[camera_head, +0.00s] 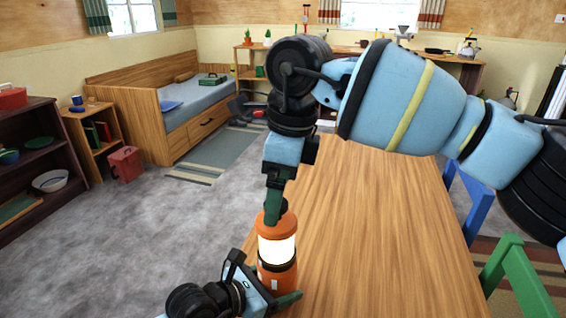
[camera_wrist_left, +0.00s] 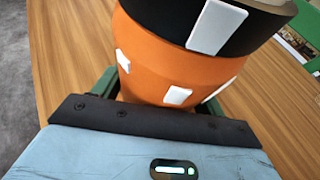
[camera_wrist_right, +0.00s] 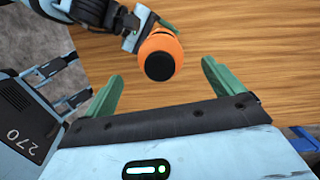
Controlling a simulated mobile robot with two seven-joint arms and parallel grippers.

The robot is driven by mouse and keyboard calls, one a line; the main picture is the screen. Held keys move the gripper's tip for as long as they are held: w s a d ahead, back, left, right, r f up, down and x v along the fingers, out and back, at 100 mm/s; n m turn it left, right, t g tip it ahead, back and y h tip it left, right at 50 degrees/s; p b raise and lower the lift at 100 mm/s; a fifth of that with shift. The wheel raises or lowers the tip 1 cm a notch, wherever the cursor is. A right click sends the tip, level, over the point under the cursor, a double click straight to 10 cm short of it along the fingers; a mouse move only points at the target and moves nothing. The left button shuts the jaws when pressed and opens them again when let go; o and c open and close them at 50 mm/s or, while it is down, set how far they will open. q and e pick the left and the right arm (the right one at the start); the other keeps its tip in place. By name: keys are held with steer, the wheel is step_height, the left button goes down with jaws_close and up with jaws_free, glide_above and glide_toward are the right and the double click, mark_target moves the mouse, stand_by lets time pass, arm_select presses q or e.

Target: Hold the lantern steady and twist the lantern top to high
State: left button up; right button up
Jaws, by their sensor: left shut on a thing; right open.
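The lantern (camera_head: 277,250) stands upright at the near left part of the wooden table (camera_head: 375,220). It has an orange top and base and a bright white middle. In the left wrist view its orange base (camera_wrist_left: 165,68) fills the space between the fingers. My left gripper (camera_head: 274,290) is shut around that base from the near side. My right gripper (camera_head: 274,208) points down over the lantern's top, open. In the right wrist view the orange top (camera_wrist_right: 174,48) with its black round centre lies just beyond and between the open green fingertips (camera_wrist_right: 162,77).
A blue chair (camera_head: 470,200) and a green chair (camera_head: 515,275) stand along the table's right side. The tabletop right of the lantern is clear. A bed, dark shelf (camera_head: 35,150) and red box (camera_head: 126,163) are farther off, left. My right arm hides part of the back.

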mark_target(276, 232)
steer(key=shift+w+a+f, duration=0.1)
steer(key=shift+a+f, duration=0.15)
steer(key=shift+f, duration=1.15)
steer(key=shift+a+f, duration=0.2)
steer(key=shift+f, duration=1.15)
steer(key=c, duration=1.1)
steer(key=shift+r+n, duration=0.1)
steer(key=shift+n, duration=1.3)
steer(key=shift+n+g, duration=0.4)
steer(key=shift+n, duration=1)
